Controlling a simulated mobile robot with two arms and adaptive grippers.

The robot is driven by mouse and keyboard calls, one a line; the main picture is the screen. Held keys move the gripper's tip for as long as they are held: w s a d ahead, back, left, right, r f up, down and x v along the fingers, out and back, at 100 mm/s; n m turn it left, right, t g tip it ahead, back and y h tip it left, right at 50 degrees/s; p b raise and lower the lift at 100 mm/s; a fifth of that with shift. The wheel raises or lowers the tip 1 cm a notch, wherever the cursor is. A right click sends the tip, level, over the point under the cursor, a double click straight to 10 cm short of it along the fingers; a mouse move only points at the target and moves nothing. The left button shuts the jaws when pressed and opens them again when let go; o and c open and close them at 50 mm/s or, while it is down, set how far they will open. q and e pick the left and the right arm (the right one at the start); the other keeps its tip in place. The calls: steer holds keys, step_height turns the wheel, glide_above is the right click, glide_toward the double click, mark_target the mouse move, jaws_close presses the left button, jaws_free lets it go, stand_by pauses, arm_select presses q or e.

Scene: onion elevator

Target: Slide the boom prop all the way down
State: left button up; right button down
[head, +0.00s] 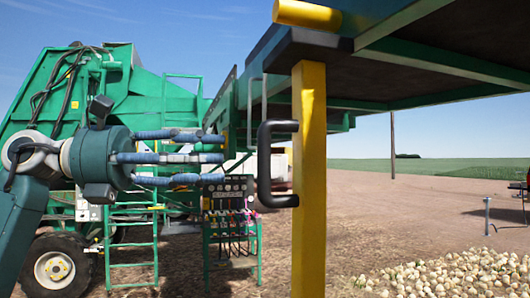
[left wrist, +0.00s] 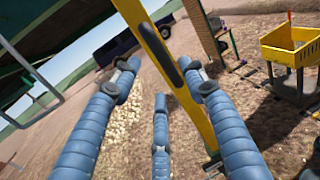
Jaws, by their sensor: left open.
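The boom prop (head: 310,200) is an upright yellow post under the green boom (head: 400,35), with a black handle (head: 266,165) on its left side. The lower end of the prop is out of the head view. My left gripper (head: 228,158) is open, its blue fingers pointing right at the handle from a short way to its left, apart from it. In the left wrist view, the fingers of my left gripper (left wrist: 160,78) are spread and empty. The yellow prop (left wrist: 195,115) runs diagonally beyond them, with the dark handle (left wrist: 172,62) along it. My right gripper is not in view.
A green machine (head: 150,100) with a ladder (head: 132,245) and wheel stands behind my left arm. A lever panel (head: 230,200) stands behind the gripper. An onion pile (head: 450,272) lies at lower right. A yellow bin (left wrist: 290,48) stands at right in the wrist view.

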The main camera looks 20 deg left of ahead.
mark_target(258, 160)
arm_select(q)
steer(key=p+x, duration=0.2)
steer(key=x, duration=0.6)
steer(key=shift+w, duration=0.1)
steer(key=shift+w+d+p, duration=0.1)
steer(key=shift+d+p, duration=0.2)
steer(key=shift+d, duration=0.1)
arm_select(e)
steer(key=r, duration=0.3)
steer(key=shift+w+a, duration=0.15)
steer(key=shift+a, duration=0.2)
arm_select(q)
jaws_close()
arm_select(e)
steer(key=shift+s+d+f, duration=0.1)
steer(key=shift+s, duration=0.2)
